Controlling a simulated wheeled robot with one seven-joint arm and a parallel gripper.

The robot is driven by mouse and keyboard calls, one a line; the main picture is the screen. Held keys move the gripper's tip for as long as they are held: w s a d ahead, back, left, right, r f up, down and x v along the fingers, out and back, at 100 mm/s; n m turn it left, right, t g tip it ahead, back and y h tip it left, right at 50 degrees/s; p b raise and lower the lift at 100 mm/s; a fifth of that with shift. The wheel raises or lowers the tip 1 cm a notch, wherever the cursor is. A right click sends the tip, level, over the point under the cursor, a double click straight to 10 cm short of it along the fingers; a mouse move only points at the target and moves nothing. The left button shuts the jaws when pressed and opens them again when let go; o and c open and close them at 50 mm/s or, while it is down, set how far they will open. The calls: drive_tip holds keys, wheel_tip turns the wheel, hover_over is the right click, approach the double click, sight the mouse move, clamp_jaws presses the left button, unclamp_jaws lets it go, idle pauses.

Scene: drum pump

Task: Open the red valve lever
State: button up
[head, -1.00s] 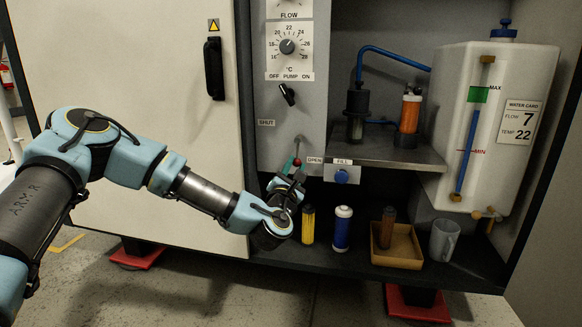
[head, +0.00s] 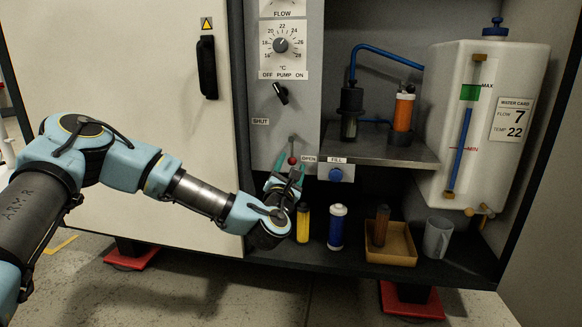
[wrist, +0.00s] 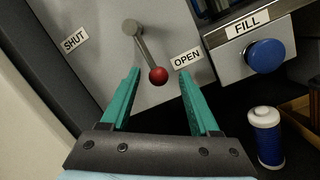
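The valve lever is a grey rod with a red ball end (head: 292,160), and it also shows in the wrist view (wrist: 158,76). The rod hangs downward from its pivot on the grey panel, with the ball nearer the OPEN label (wrist: 186,59) than the SHUT label (wrist: 74,40). My gripper (head: 287,178) is just below the ball in the head view. In the wrist view its teal fingers are open, one on each side of the ball, with gaps visible. I cannot tell how far the tips reach past the ball in depth.
A blue FILL button (wrist: 265,56) is right of the lever. A yellow cartridge (head: 303,223) and a white-and-blue cartridge (head: 337,227) stand close to my gripper's right. A tray (head: 390,255) and grey mug (head: 438,237) are farther right. A shelf (head: 380,152) overhangs them.

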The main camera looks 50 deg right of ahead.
drive_tip(key=p+v, duration=0.3)
drive_tip(key=v, duration=0.7)
drive_tip(key=shift+s+a, duration=0.25)
drive_tip(key=shift+a, duration=0.1)
